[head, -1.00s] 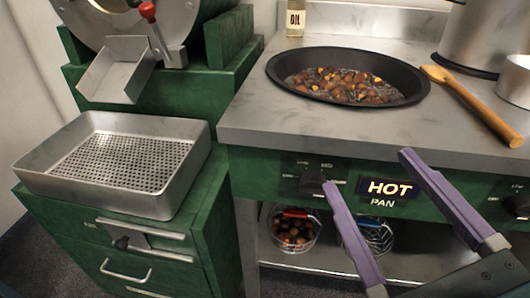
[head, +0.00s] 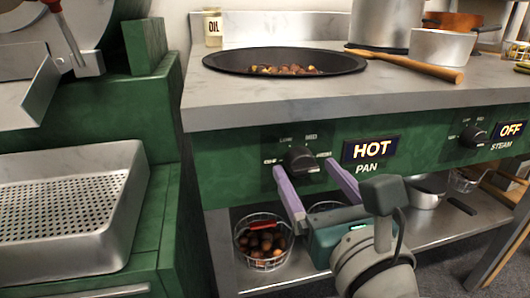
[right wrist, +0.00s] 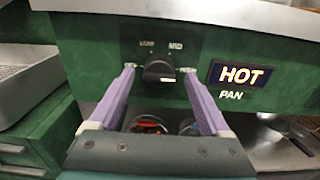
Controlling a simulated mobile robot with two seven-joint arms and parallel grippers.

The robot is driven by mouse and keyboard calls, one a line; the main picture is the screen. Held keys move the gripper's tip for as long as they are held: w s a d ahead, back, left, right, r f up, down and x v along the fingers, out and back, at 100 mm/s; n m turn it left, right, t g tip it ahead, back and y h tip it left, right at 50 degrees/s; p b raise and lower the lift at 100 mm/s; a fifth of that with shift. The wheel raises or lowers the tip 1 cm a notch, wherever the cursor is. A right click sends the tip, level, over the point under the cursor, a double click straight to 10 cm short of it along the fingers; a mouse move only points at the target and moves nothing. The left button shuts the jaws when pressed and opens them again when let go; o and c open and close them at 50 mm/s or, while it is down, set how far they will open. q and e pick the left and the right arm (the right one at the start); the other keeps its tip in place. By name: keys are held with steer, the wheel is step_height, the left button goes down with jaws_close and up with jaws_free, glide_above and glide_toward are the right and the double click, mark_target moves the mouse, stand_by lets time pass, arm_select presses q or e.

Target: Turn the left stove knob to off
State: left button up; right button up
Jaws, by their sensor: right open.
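The left stove knob (head: 299,159) is a black dial on the green front panel, beside a lit sign (head: 371,151) reading HOT above the word PAN. It also shows in the right wrist view (right wrist: 158,69), between and beyond the fingers. My right gripper (head: 311,178) is open, with its two purple fingers pointing at the panel just below the knob in the head view. In the right wrist view the fingers (right wrist: 158,80) stand apart on either side of the knob. I cannot tell whether they touch anything. My left gripper is not in view.
A pan of chestnuts (head: 285,62) and a wooden spoon (head: 413,66) lie on the stove top. A second knob (head: 473,136) is at the right, by an OFF sign (head: 510,131). A wire basket of chestnuts (head: 262,244) stands on the shelf below. A perforated tray (head: 127,225) is at left.

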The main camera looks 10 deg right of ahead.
steer(key=shift+w, duration=0.5)
steer(key=shift+c, duration=0.3)
jaws_close()
